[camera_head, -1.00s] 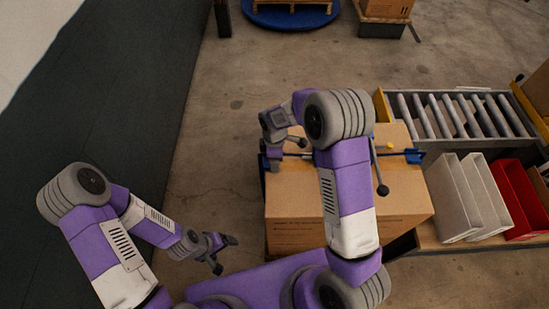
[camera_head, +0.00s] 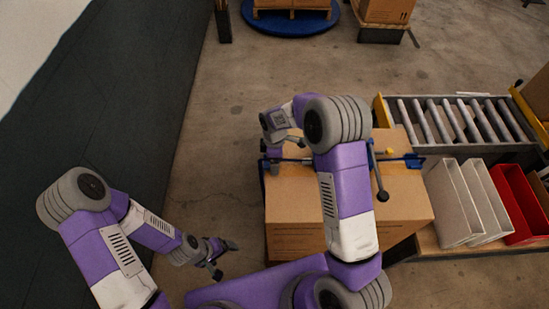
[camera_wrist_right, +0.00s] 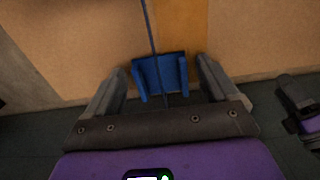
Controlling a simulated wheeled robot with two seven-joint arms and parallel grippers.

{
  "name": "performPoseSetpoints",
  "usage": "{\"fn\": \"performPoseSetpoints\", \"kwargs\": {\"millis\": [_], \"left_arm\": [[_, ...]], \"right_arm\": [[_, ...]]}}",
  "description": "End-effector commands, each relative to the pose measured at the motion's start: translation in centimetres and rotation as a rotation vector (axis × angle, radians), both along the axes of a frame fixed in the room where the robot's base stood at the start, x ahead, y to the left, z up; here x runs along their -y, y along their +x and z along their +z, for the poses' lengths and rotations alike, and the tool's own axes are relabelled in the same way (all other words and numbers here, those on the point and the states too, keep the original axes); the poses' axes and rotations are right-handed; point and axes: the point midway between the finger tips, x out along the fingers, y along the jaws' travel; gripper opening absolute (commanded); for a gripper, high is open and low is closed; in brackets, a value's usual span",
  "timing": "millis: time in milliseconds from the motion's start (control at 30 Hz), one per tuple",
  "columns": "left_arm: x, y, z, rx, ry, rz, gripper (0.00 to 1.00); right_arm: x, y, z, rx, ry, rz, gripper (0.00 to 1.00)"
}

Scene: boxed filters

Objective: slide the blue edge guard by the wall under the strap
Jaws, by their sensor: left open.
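A large cardboard box (camera_head: 300,225) stands in front of me with a dark strap (camera_head: 300,159) across its top. In the right wrist view, the blue edge guard (camera_wrist_right: 160,74) is at the box's edge between the fingers of my right gripper (camera_wrist_right: 161,88). The fingers stand open on both sides with small gaps. The strap (camera_wrist_right: 150,28) runs down across the guard; whether the guard is fully under it I cannot tell. In the head view my right gripper (camera_head: 274,160) is at the box's wall-side edge, partly hidden. My left gripper (camera_head: 225,259) is open and empty, left of the box.
Another blue guard (camera_head: 405,161) is at the box's right edge. A dark wall (camera_head: 110,110) stands at left. A roller conveyor (camera_head: 455,118), white bins (camera_head: 455,205) and a red bin (camera_head: 520,205) are at right.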

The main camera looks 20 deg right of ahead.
Motion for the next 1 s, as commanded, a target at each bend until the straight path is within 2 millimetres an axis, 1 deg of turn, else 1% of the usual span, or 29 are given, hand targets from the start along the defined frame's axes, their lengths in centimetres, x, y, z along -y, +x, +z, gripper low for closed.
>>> {"fn": "performPoseSetpoints", "kwargs": {"millis": [267,367,467,600,733,833,1000], "left_arm": [[0.0,0.0,0.0,0.000,0.000,0.000,0.86],[0.0,0.0,0.2,0.000,0.000,0.000,0.86],[0.0,0.0,0.6,0.000,0.000,0.000,0.86],[0.0,0.0,1.3,0.000,0.000,0.000,0.86],[0.0,0.0,1.7,0.000,0.000,0.000,0.86],[0.0,0.0,1.9,0.000,0.000,0.000,0.86],[0.0,0.0,2.0,0.000,0.000,0.000,0.86]], "right_arm": [[0.0,0.0,0.0,0.000,0.000,0.000,0.93],[0.0,0.0,0.5,0.001,0.000,0.000,0.93],[0.0,0.0,1.9,0.002,0.000,0.000,0.93],[0.0,0.1,4.4,0.003,0.000,0.000,0.93],[0.0,0.0,6.3,0.002,0.000,0.000,0.93],[0.0,0.0,7.2,0.001,0.001,0.000,0.93],[0.0,0.0,7.6,-0.001,-0.001,0.000,0.93]]}}
